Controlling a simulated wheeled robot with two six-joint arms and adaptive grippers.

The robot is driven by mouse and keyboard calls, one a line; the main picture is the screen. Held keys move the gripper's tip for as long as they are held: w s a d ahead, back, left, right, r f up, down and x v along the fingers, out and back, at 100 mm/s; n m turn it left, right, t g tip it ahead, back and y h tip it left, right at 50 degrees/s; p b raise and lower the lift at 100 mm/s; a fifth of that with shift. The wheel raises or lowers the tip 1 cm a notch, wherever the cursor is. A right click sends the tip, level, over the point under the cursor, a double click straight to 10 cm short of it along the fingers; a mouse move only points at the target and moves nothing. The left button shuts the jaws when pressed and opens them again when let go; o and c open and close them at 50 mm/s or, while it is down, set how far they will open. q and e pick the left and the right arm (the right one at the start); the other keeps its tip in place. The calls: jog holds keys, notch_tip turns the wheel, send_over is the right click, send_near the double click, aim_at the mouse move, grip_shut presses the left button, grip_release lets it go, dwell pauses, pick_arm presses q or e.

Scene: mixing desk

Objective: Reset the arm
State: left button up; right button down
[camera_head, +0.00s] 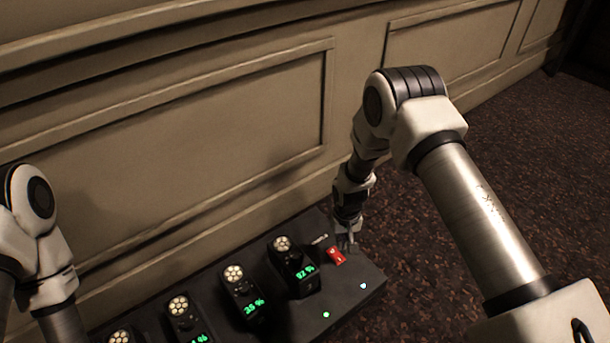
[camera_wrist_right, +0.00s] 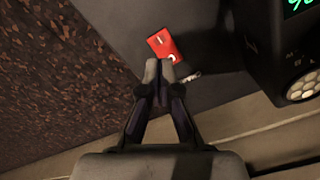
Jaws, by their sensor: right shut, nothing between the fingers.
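My right arm reaches down to the right end of the dark mixing desk (camera_head: 300,321). My right gripper (camera_head: 345,243) is shut and empty, pointing down just beside a small red plate (camera_head: 335,256). In the right wrist view the closed fingertips (camera_wrist_right: 159,70) sit close to the edge of the red plate (camera_wrist_right: 160,42); I cannot tell whether they touch it. A small pale lever (camera_head: 320,239) is beside it. Only links of my left arm show at the left edge; its gripper is out of view.
Several black units with round pale-dotted tops and green percent displays, one of them nearest the gripper (camera_head: 294,268), stand in a row on the desk. Small lights (camera_head: 326,314) glow near its front. A panelled wall (camera_head: 200,130) rises behind. Dark carpet (camera_head: 470,270) is clear to the right.

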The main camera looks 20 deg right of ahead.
pick_arm(q)
jog(key=shift+r+p, duration=0.35)
jog(key=shift+p, duration=0.05)
pick_arm(e)
jog(key=s+a+r+n+g+p, duration=0.1)
jog(key=s+r+p, duration=0.2)
jog(key=s, duration=1.2)
jog(key=s+r+g+p, duration=0.1)
jog(key=s+r+p, duration=0.2)
jog(key=s, duration=1.2)
pick_arm(q)
notch_tip(320, 180, up, 44)
jog(key=p, duration=3.8)
jog(key=shift+r, duration=0.25)
pick_arm(e)
notch_tip(320, 180, up, 38)
jog(key=w+t, duration=0.2)
jog(key=shift+r+n, duration=0.15)
jog(key=shift+n, duration=0.25)
jog(key=shift+a, duration=0.1)
